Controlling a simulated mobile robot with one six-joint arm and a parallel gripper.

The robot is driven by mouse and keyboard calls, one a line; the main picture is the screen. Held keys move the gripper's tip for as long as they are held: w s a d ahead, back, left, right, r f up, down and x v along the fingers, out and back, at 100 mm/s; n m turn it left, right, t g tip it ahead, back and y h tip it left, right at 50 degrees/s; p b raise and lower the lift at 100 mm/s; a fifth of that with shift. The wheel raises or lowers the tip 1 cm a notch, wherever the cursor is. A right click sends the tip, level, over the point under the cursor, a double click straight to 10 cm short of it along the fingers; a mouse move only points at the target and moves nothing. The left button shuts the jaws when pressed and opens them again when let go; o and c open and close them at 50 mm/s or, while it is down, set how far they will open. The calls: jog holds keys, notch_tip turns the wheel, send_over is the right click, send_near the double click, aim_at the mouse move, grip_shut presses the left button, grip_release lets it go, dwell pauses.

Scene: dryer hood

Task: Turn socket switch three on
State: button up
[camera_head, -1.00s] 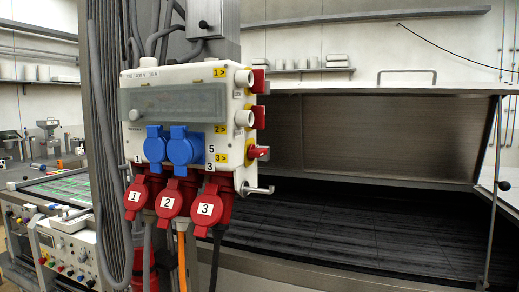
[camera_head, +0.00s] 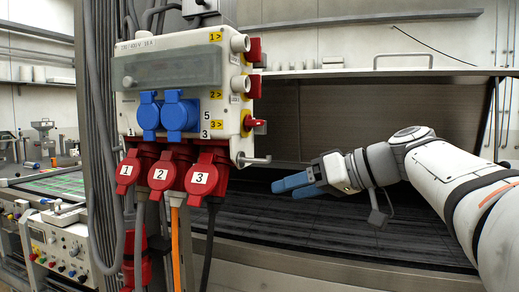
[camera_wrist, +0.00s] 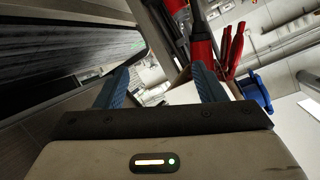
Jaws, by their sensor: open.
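The white socket box (camera_head: 170,75) hangs on a grey column left of centre in the head view. Its right side carries red rotary switches; switch three (camera_head: 256,123) is the lowest, beside the yellow "3" label (camera_head: 220,126). Its red handle sticks out sideways, unlike the two flat-looking ones above. Red socket three (camera_head: 206,174) is at the box's lower right with a plug in it. My gripper (camera_head: 290,186), with blue fingers, is right of and below switch three, apart from it and empty. In the wrist view the open fingers (camera_wrist: 160,88) point toward the red plugs (camera_wrist: 203,50).
The dark hood bed (camera_head: 300,225) lies behind my gripper, with the raised hood panel above. Cables hang below the box.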

aim_at(261, 122)
notch_tip(261, 122, up, 12)
jog(key=d+n+y+b, duration=0.1)
jog(key=n+y+b, duration=0.1)
jog(key=n+y, duration=0.35)
jog(key=shift+n, duration=0.55)
jog(key=p+x, duration=0.1)
jog(key=x, duration=0.6)
jog(key=shift+a, duration=0.2)
